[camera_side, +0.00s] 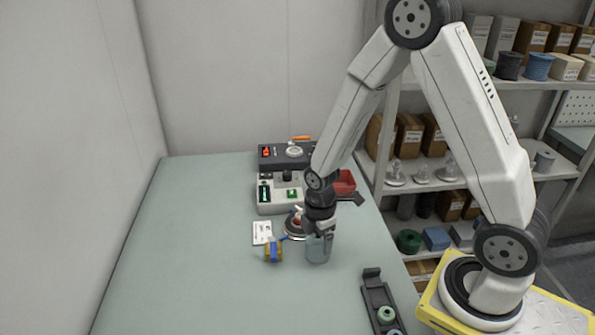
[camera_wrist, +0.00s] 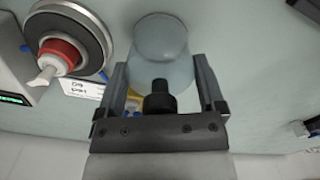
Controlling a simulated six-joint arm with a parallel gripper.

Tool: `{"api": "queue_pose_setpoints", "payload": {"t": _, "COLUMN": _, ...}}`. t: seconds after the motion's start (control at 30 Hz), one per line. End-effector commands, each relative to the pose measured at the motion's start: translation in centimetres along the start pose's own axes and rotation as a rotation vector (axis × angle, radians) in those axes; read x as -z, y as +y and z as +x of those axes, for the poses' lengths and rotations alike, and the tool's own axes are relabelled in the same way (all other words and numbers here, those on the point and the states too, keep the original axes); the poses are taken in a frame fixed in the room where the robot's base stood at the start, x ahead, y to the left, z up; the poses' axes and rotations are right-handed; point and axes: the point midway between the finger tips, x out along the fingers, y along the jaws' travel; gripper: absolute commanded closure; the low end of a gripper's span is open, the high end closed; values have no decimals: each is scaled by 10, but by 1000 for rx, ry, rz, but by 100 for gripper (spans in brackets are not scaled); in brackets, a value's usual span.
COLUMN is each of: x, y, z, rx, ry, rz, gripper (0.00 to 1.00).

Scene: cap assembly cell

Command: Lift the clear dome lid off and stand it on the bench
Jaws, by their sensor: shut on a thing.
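The clear dome lid (camera_side: 318,250) is a bluish, see-through cup shape, in front of and to the right of the round plate. My gripper (camera_side: 320,234) points down and is shut on the lid from above. In the wrist view the lid (camera_wrist: 160,45) sits between the two fingers of my gripper (camera_wrist: 163,85). I cannot tell whether its lower rim touches the bench. The dark-rimmed round plate (camera_side: 292,234) is uncovered. In the wrist view the plate (camera_wrist: 98,37) bears a red and white part (camera_wrist: 62,52).
A yellow and blue roll (camera_side: 273,251) and a white card (camera_side: 262,232) lie left of the lid on the green bench (camera_side: 200,270). Control boxes (camera_side: 272,193) and a red bin (camera_side: 344,182) stand behind. A dark rack (camera_side: 377,295) is at front right. The left and front bench are clear.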

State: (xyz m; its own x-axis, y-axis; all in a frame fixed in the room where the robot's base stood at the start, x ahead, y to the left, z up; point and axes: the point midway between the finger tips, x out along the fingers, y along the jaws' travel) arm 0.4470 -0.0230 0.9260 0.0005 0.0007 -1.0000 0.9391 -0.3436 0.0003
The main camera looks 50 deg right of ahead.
Motion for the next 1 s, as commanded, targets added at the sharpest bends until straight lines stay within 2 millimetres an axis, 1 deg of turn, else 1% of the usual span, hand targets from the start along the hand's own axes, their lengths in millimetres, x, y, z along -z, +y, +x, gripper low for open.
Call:
{"api": "queue_pose_setpoints", "payload": {"t": 0.67, "x": 0, "y": 0, "z": 5, "rx": -1, "ry": 0, "rz": 0, "gripper": 80}}
{"api": "queue_pose_setpoints", "payload": {"t": 0.7, "x": 0, "y": 0, "z": 5, "rx": -1, "ry": 0, "rz": 0, "gripper": 6}}
{"api": "queue_pose_setpoints", "payload": {"t": 0.73, "x": 0, "y": 0, "z": 5, "rx": -1, "ry": 0, "rz": 0, "gripper": 0}}
{"api": "queue_pose_setpoints", "payload": {"t": 1.0, "x": 0, "y": 0, "z": 4, "rx": 0, "ry": 0, "rz": 0, "gripper": 0}}
